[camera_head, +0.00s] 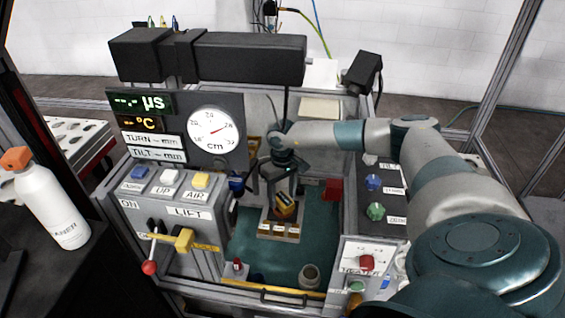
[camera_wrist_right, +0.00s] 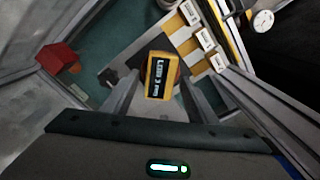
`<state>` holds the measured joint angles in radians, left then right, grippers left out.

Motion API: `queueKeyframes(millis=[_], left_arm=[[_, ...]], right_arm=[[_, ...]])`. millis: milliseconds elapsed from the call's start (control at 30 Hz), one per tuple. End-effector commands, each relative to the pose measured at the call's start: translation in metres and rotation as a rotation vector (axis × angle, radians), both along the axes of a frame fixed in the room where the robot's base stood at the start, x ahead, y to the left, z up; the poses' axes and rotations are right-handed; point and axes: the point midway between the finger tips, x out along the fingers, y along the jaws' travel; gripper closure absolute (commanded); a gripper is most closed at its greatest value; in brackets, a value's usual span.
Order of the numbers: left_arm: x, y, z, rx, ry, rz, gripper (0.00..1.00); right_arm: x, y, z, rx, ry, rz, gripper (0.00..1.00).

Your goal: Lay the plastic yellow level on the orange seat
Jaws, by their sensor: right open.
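The yellow level (camera_head: 286,205) has a dark display face and sits at a grey holder on the green floor of the machine. It also shows in the right wrist view (camera_wrist_right: 161,75). My right gripper (camera_head: 284,190) is above the level, fingers pointing down. In the wrist view its open fingers (camera_wrist_right: 161,98) stand on either side of the level, with gaps visible. Orange strips with white labels (camera_wrist_right: 184,40) lie just beyond the level; they also show in the head view (camera_head: 279,228). I cannot tell which strip is the orange seat. My left gripper is not in view.
A lift panel (camera_head: 185,212) with a red-tipped lever stands left of the work bay. A control panel (camera_head: 362,258) is at the front right. A red block (camera_head: 333,188) stands at the right. The green floor (camera_head: 252,250) has free room in front. A dark gantry beam (camera_head: 250,58) crosses behind.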

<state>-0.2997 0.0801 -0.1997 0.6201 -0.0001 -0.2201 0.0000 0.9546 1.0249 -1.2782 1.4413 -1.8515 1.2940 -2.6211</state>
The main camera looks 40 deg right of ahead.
Motion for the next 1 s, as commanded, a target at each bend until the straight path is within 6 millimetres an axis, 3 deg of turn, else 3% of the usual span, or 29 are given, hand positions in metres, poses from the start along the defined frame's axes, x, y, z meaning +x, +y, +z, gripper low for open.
queueKeyframes(millis=[167, 700, 1000], left_arm=[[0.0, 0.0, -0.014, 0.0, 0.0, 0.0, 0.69], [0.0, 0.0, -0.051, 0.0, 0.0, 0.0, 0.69], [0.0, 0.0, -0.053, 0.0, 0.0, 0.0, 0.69]], right_arm=[[0.001, -0.001, 0.017, 0.0, -0.005, -0.001, 0.47], [0.001, 0.0, 0.104, 0.0, -0.004, 0.0, 0.47], [0.0, 0.0, 0.116, 0.0, 0.0, 0.001, 0.47]])
